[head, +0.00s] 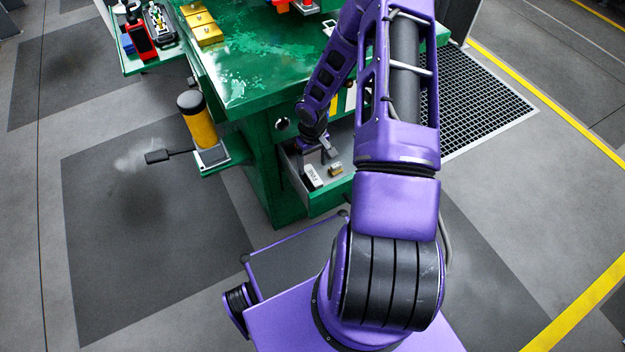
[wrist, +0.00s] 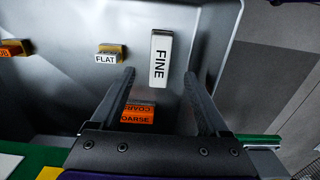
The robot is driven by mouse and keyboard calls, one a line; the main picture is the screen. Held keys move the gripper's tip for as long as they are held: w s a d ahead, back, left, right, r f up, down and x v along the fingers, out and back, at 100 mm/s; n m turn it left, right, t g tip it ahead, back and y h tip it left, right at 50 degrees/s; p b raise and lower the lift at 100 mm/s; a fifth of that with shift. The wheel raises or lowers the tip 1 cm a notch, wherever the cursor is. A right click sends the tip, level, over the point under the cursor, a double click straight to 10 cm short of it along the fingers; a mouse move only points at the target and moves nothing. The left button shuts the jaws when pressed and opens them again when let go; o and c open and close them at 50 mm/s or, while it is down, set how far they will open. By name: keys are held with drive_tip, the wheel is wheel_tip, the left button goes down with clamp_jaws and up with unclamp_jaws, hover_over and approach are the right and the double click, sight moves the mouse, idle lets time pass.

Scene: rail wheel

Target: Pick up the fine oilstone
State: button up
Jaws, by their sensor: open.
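The fine oilstone (wrist: 161,60) is a pale block with a white label reading FINE, lying in a grey open drawer (wrist: 215,30). In the head view a pale labelled block (head: 313,177) lies in the drawer (head: 325,199), apparently the same stone. My gripper (wrist: 159,74) is open and empty. In the wrist view the stone shows between and beyond the fingertips, with its lower end between them. I cannot tell the height left between them. In the head view my gripper (head: 322,153) is over the drawer, close to the stone.
An orange block labelled COARSE (wrist: 137,117) shows between the fingers, nearer the gripper's base. A small block labelled FLAT (wrist: 108,54) lies left of the fine stone. The drawer's walls are close around. The green bench (head: 260,70) stands above the drawer.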

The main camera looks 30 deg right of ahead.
sight(313, 174)
wheel_tip(313, 174, down, 7)
drive_tip(key=shift+r+b, duration=0.1)
drive_tip(key=shift+b, duration=0.5)
clamp_jaws()
